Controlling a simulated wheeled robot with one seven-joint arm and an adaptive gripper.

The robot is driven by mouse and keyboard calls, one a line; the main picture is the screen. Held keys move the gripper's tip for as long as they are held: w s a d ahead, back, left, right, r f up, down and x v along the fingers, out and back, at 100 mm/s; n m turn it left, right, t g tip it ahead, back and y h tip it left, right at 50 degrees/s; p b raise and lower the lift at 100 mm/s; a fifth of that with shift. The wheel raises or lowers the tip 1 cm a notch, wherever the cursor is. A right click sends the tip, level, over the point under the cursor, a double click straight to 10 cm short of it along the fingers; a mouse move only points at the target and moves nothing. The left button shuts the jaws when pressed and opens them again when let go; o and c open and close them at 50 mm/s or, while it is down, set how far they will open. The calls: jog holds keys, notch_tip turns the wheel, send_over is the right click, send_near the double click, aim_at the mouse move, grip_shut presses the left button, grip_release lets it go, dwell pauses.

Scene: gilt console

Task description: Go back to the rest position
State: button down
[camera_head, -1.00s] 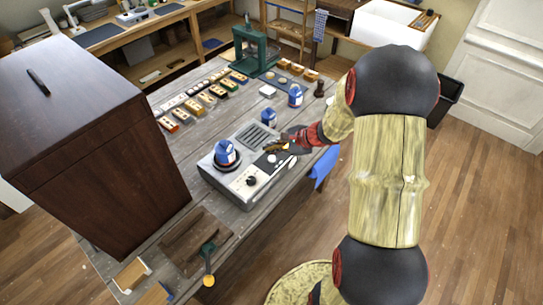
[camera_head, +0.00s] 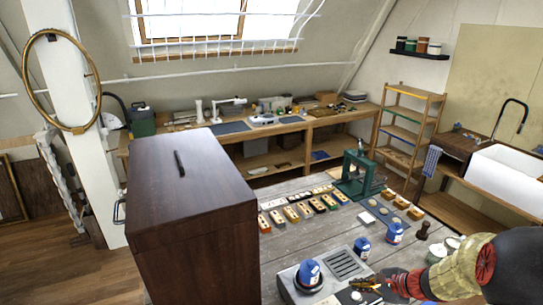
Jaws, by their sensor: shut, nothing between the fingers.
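My gripper (camera_head: 368,286) is at the lower right of the head view, its gold fingertips above the right part of the grey appliance (camera_head: 343,264) on the table. It is shut and holds nothing. My arm comes in from the right edge. A blue jar (camera_head: 309,272) sits on the appliance's left part. A second blue jar (camera_head: 361,246) stands behind the appliance, and a third blue jar (camera_head: 395,232) stands farther right. The front of the appliance is cut off by the picture's bottom edge.
A tall dark wooden cabinet (camera_head: 190,190) stands at the table's left. Rows of small blocks (camera_head: 305,209) lie on the grey table (camera_head: 285,247). A green press (camera_head: 356,176) is at its back. A dark stamp-like piece (camera_head: 422,230) and round tubs (camera_head: 437,253) are near my arm.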

jog(key=s, duration=0.1)
jog(key=s+a+n, duration=0.1)
jog(key=s+f+g, duration=0.1)
jog(key=shift+s+a, duration=0.1)
jog(key=shift+a, duration=0.25)
jog(key=s+a+r+n+h+b, duration=0.1)
jog(key=s+a+r+n+b, duration=0.2)
jog(key=s+n, duration=0.3)
jog(key=s+a+r+n+h+b, duration=0.2)
jog(key=s+a+r+n+b, duration=0.2)
jog(key=s, duration=0.4)
jog(key=s+a+r+n+h+b, duration=0.2)
jog(key=s+a+r+n+b, duration=0.2)
jog(key=s+a+n+b, duration=0.1)
jog(key=shift+s+a+n+g+b, duration=0.35)
jog(key=shift+s+n+b, duration=0.25)
jog(key=shift+s+n, duration=1)
